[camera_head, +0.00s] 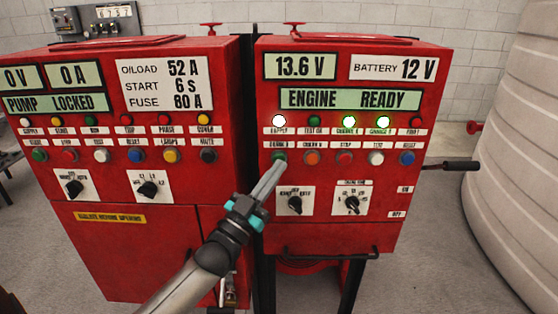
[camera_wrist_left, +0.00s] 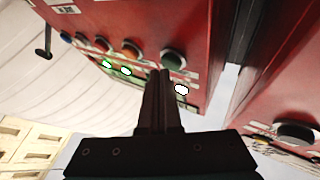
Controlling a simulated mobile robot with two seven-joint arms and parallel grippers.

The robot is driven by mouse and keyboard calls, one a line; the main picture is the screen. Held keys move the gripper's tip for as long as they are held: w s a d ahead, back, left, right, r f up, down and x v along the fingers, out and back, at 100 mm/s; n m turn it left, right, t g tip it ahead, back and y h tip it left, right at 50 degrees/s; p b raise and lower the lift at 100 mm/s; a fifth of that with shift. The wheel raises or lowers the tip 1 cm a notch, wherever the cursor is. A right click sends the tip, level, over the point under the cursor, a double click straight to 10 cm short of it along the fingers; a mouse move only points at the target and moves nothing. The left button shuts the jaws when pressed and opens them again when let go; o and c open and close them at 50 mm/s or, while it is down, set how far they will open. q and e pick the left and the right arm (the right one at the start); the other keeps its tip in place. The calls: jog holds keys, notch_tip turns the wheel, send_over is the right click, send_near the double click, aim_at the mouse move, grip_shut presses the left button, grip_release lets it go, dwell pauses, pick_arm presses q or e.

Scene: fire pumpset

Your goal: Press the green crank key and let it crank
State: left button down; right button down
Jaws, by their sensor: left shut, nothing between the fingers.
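The green crank key (camera_head: 279,156) is a round button at the left end of the lower button row on the right red panel (camera_head: 420,225). It also shows in the left wrist view (camera_wrist_left: 173,59), next to an orange button. My left gripper (camera_head: 279,168) is shut and empty, its fingers pointing up at the green key. In the left wrist view the fingertips (camera_wrist_left: 160,73) lie just beside and below the key; I cannot tell whether they touch it. The display (camera_head: 350,99) reads ENGINE READY. My right gripper is not in view.
An orange button (camera_head: 312,158) sits right of the green key. Two rotary switches (camera_head: 295,204) are below. The left panel (camera_head: 125,250) reads PUMP LOCKED, with a gap between the cabinets. A black-gripped lever (camera_head: 460,166) sticks out right, near a large pale tank (camera_head: 520,150).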

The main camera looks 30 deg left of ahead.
pick_arm(q)
jog(key=shift+w+a, duration=0.25)
jog(key=shift+w, duration=0.1)
dwell(0.7)
jog(key=shift+s+d, duration=0.1)
jog(key=shift+s, duration=0.05)
dwell(0.3)
jog(key=shift+s+d+p, duration=0.35)
jog(key=shift+s+p, duration=0.1)
jog(key=shift+s, duration=0.15)
jog(key=s+d+p, duration=0.1)
jog(key=s+p, duration=0.1)
jog(key=s+d+p, duration=0.1)
jog(key=s, duration=0.1)
jog(key=shift+s+d, duration=0.1)
jog(key=shift+d, duration=0.25)
dwell(0.7)
